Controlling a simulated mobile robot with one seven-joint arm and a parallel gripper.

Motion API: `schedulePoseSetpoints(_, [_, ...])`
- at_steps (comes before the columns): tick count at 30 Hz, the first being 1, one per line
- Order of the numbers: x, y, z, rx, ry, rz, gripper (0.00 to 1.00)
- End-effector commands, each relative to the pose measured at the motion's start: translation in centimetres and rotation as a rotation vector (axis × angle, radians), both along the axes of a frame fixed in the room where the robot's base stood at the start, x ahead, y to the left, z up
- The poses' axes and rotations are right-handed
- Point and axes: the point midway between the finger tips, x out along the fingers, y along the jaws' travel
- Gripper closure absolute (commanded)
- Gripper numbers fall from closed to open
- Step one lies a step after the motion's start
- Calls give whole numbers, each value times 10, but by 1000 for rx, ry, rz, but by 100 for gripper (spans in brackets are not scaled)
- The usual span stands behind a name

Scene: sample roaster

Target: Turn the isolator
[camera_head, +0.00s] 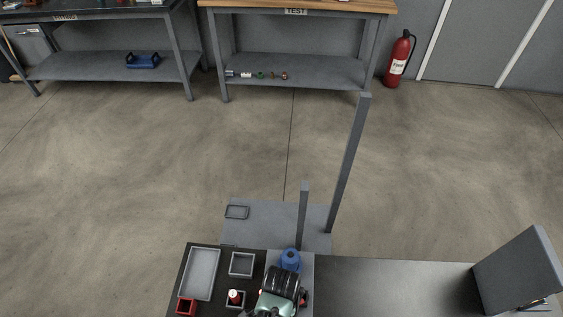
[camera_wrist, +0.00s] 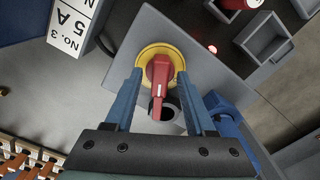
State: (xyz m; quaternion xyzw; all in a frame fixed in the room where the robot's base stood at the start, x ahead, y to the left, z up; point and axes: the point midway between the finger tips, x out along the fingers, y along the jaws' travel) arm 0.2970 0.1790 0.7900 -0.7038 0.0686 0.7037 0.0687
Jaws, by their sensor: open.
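The isolator's red handle (camera_wrist: 159,78) sits on a round yellow plate (camera_wrist: 150,52) in the middle of the wrist view. The yellow plate is on a grey panel (camera_wrist: 205,70). The handle points down the picture, toward my gripper's palm. My gripper (camera_wrist: 158,78) is open. Its two blue fingers lie one on each side of the red handle, with small gaps visible; I cannot tell whether either touches it. I cannot make out the isolator in the head view.
A white box marked "No. 3" and "5 A" (camera_wrist: 77,22) is at upper left; a blue part (camera_wrist: 226,112) stands right of my gripper. The head view shows trays (camera_head: 200,272), a grey post (camera_head: 348,165) and open floor (camera_head: 150,160).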

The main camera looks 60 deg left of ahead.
Motion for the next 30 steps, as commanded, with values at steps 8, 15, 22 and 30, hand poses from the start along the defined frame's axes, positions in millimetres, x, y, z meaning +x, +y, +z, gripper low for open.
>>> schedulePoseSetpoints(8, [0, 0, 0, 0, 0, 0, 68])
schedulePoseSetpoints(15, [0, 0, 1, 0, 0, 0, 100])
schedulePoseSetpoints(22, [0, 0, 1, -1, 0, 4, 100])
schedulePoseSetpoints(30, [0, 0, 2, -1, 1, 77, 100])
